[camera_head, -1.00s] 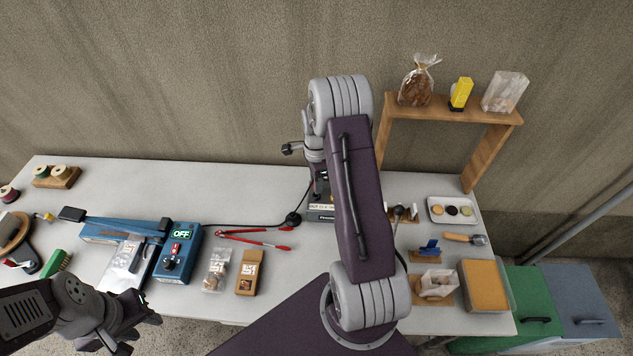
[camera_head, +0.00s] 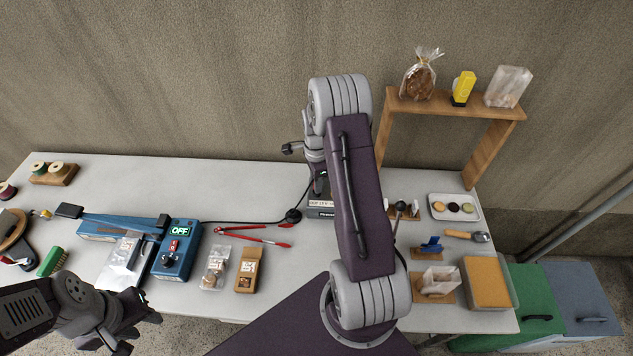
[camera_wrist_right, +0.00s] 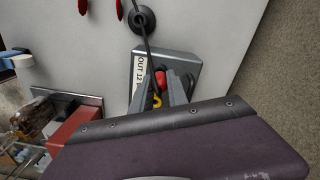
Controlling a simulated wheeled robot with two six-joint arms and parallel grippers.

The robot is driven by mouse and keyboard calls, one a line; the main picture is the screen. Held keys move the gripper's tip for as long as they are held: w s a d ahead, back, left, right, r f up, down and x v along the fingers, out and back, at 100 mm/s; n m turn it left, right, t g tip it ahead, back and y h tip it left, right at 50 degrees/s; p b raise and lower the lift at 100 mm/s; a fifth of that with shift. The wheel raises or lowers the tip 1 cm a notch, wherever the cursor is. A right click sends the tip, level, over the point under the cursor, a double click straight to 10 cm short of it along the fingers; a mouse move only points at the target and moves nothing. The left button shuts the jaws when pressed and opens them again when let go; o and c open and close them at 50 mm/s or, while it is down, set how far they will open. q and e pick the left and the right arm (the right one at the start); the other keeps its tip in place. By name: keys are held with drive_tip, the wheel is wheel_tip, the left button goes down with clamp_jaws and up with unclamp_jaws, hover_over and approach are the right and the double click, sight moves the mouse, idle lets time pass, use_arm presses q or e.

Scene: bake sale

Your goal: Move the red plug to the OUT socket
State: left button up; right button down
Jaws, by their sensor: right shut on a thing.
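The grey power box (camera_head: 320,212) stands at the back middle of the table, partly behind my right arm. In the right wrist view the box (camera_wrist_right: 178,62) shows a white label (camera_wrist_right: 138,68) reading OUT 12 V. The red plug (camera_wrist_right: 160,78) shows between the fingertips of my right gripper (camera_wrist_right: 165,88), which is shut on it close against the box. A yellow part (camera_wrist_right: 157,101) shows just below it. The socket openings are hidden, so I cannot tell whether the plug is seated. My left gripper (camera_head: 138,332) is open and empty at the front left.
A black cable (camera_head: 250,222) runs from the blue sealer (camera_head: 178,250), marked OFF, to a round black piece (camera_head: 293,216) left of the box. A wooden shelf (camera_head: 455,105) stands right of my right arm.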

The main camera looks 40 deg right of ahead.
drive_tip(key=shift+f+b, duration=0.35)
drive_tip(key=shift+f, duration=0.3)
drive_tip(key=c, duration=1.2)
unclamp_jaws()
wheel_tip(320, 180, up, 9)
drive_tip(key=shift+r+b, duration=0.1)
drive_tip(key=shift+b, duration=0.3)
